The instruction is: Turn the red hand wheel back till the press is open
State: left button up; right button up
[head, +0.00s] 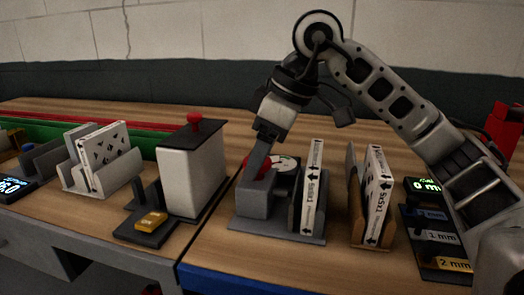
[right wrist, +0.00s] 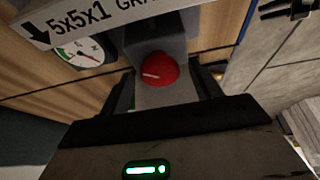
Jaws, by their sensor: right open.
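The red hand wheel (right wrist: 159,70) is a round knob with a pale mark, on the grey press (head: 262,200). In the head view the wheel (head: 250,166) is partly hidden by my right gripper (head: 262,160), which reaches down over it. In the right wrist view my right gripper (right wrist: 165,84) is open, with a finger on either side of the wheel. I cannot tell whether the fingers touch it. A boxed filter (head: 312,190), marked 5x5x1, stands upright in the press. A round dial gauge (head: 288,163) sits beside the wheel. My left gripper is out of view.
A second boxed filter (head: 378,195) stands in a holder to the right, near a dark panel (head: 432,248) with a green display. A white box (head: 190,175) with a red knob and a filter rack (head: 105,165) stand left. Bare wood shows behind the press.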

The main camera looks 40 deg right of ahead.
jog(key=shift+r, duration=0.1)
pick_arm(q)
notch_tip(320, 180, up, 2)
jog(key=p, duration=0.5)
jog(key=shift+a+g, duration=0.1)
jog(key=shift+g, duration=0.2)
pick_arm(e)
jog(key=v, duration=1.5)
jog(key=shift+s+d+r, duration=0.15)
jog(key=shift+s+r, duration=0.05)
jog(key=shift+r, duration=0.15)
